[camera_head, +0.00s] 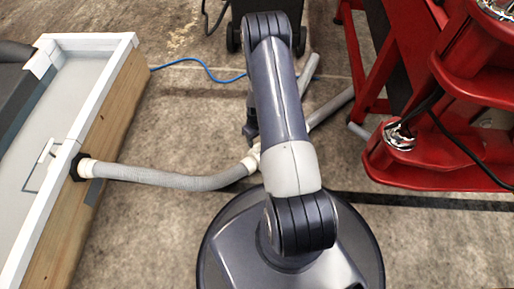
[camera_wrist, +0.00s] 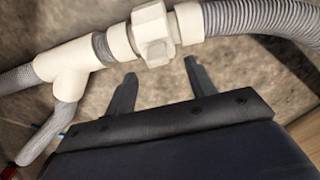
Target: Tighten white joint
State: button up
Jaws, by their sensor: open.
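The white joint (camera_wrist: 153,36) is a blocky white collar between pipe pieces in the wrist view. To its left is a white branching fitting (camera_wrist: 70,62); to its right a grey ribbed hose (camera_wrist: 262,17). My gripper (camera_wrist: 160,70) is open and empty. Its two dark fingers point toward the joint, just short of it in the picture. I cannot tell the gap in depth. In the head view the white pipework (camera_head: 251,161) shows at the hose's end, partly hidden behind my arm, which also hides most of my gripper.
The hose leaves a wood-sided washpit (camera_head: 92,185) with white rims at the left. A red metal frame (camera_head: 425,150) with dark cables stands at the right. A blue cable (camera_head: 205,70) lies on the floor behind, near a dark wheeled unit (camera_head: 236,20). Concrete floor is open between.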

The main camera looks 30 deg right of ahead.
aim_at(257, 144)
jog(key=f, duration=0.2)
jog(key=f+b, duration=0.1)
jog(key=f, duration=0.2)
jog(key=f+b, duration=0.1)
jog(key=f, duration=0.1)
jog(key=shift+w+d+f, duration=0.15)
jog(key=shift+w+d, duration=0.05)
jog(key=shift+w, duration=0.1)
jog(key=shift+c, duration=0.4)
grip_shut()
